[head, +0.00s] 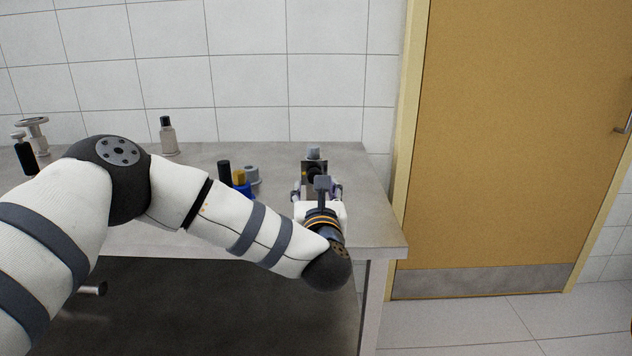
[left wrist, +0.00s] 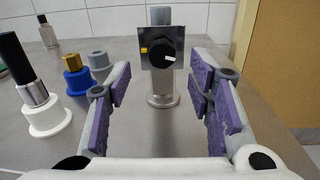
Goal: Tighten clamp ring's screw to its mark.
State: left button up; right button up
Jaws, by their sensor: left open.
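A square metal plate (left wrist: 174,36) stands upright on a grey post with a round base (left wrist: 163,100) in the left wrist view. On it is a round black knob (left wrist: 162,53) with a white pointer to the right, slightly down. A yellow mark (left wrist: 144,50) sits on the plate left of the knob. I take this knob for the screw; no separate clamp ring is clear. My left gripper (left wrist: 162,82) is open and empty, its purple-padded fingers apart on either side, with the knob ahead between them. In the head view the gripper (head: 317,192) partly hides the plate (head: 308,166).
Left of the gripper stand a black-topped cylinder in a white base (left wrist: 47,119), a blue base with a gold top (left wrist: 77,80) and a grey stepped part (left wrist: 98,61). A bottle (head: 168,138) stands farther back. The table's right edge (head: 385,210) is close.

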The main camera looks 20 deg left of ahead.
pick_arm(q)
jog(key=x, duration=0.5)
jog(key=shift+w, duration=0.15)
pick_arm(e)
jog(key=shift+s+f, duration=0.5)
pick_arm(q)
jog(key=shift+c, duration=0.4)
pick_arm(e)
jog(key=shift+d, duration=0.1)
pick_arm(q)
grip_shut()
